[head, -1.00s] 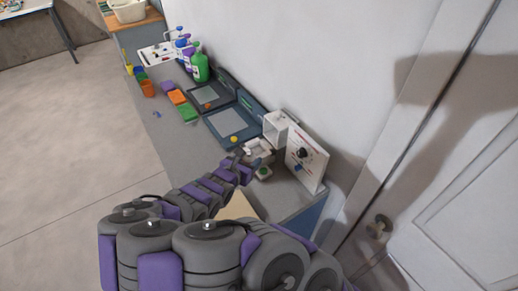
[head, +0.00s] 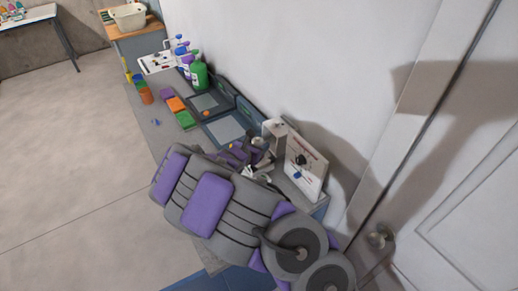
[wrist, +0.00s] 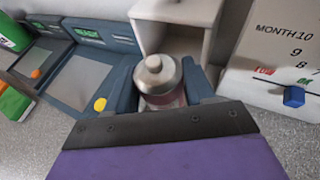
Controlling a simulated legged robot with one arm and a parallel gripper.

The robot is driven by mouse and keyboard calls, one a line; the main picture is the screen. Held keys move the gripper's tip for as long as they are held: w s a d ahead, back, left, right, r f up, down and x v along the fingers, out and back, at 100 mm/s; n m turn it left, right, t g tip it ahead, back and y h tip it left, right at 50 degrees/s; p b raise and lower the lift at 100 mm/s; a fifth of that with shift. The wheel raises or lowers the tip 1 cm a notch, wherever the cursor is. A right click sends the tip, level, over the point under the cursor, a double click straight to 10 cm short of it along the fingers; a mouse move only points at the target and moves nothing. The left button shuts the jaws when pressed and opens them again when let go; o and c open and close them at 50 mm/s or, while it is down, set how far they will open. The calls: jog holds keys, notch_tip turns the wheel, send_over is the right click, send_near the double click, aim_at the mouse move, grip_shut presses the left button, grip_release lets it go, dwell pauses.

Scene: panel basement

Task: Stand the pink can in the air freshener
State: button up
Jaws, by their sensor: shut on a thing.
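The pink can (wrist: 154,72) has a silver domed top with a small cap; only a strip of its dull pink body shows below. My gripper (wrist: 160,90) is shut on it, with a finger on either side, and holds it roughly upright. In the wrist view the air freshener (wrist: 181,12), a pale open-fronted housing, stands just beyond the can. The can overlaps the lower part of its opening, so I cannot tell whether its base touches anything. In the head view my arm partly hides my gripper (head: 258,153) beside the air freshener (head: 274,126).
Spray bottles (head: 199,74) and coloured blocks (head: 184,119) are farther along the counter. The wall is close behind.

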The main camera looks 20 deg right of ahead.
jog(key=shift+w+a+f, duration=0.15)
jog(key=shift+w, duration=0.55)
jog(key=shift+w+a, duration=0.3)
jog(key=shift+a, duration=0.05)
jog(key=shift+f, duration=0.25)
jog(key=f, duration=0.1)
jog(key=d+f+b, duration=0.1)
jog(key=shift+f, duration=0.3)
jog(key=shift+d+f, duration=0.25)
jog(key=shift+c, duration=0.4)
jog(key=shift+d+r, duration=0.1)
jog(key=shift+c, duration=0.6)
jog(key=o, duration=1)
jog(key=shift+a, duration=0.25)
jog(key=shift+c, duration=0.2)
jog(key=o, duration=0.3)
jog(key=shift+a, duration=0.15)
